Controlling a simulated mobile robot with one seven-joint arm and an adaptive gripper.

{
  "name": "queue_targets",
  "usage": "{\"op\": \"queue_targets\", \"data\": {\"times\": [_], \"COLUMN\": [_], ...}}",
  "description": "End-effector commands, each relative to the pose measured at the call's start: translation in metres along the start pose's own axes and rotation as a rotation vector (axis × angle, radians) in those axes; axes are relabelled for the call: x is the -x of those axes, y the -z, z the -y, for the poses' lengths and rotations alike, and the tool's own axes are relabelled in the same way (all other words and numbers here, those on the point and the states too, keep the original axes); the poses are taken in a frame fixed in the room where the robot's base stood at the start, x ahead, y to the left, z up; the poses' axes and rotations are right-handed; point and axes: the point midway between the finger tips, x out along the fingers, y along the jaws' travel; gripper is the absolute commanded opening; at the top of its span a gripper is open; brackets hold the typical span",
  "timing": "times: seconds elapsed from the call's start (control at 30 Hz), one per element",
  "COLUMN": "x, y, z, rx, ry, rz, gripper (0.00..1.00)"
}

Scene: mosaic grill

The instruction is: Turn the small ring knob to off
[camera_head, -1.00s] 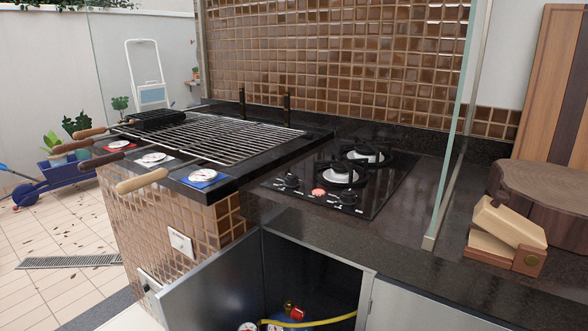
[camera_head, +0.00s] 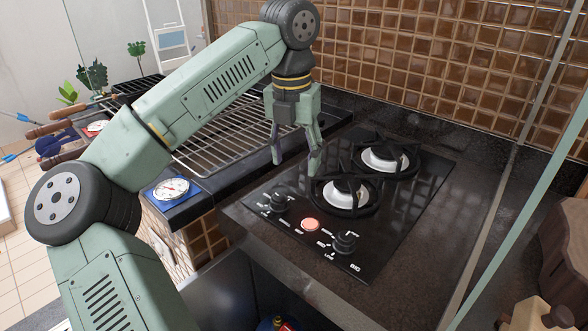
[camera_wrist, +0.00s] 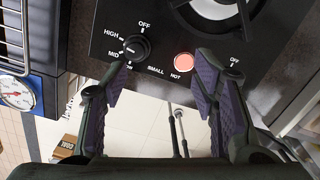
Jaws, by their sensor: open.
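The black cooktop (camera_head: 385,225) carries two black knobs along its front edge. The left knob (camera_head: 278,203) also shows in the wrist view (camera_wrist: 136,47), with OFF, HIGH and MID printed around it. The right knob (camera_head: 345,243) is partly hidden behind a finger in the wrist view (camera_wrist: 232,72). The word SMALL is printed between the left knob and the pink HOT light (camera_wrist: 184,63). I cannot read either knob's pointer surely. My gripper (camera_head: 295,162) is open and empty, pointing down above the cooktop's left side, touching neither knob.
Two burners, a front one (camera_head: 345,192) and a back one (camera_head: 384,160), stand behind the knobs. The grill grate (camera_head: 220,140) and a round gauge (camera_head: 171,188) are at the left. A glass panel (camera_head: 535,200) bounds the right.

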Motion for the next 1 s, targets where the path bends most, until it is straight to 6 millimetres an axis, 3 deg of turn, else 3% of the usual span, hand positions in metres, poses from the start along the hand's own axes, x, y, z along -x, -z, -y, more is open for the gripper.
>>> {"op": "queue_targets", "data": {"times": [0.07,0.17,0.7,1.0], "x": [0.003,-0.001,-0.085,-0.104], "y": [0.006,0.010,0.016,0.017], "z": [-0.018,-0.027,-0.034,-0.035], "rx": [0.048,0.070,0.065,0.065], "ry": [-0.072,-0.103,-0.097,-0.099], "rz": [-0.048,-0.072,-0.072,-0.069], "gripper": [0.54,0.54,0.54,0.54]}}
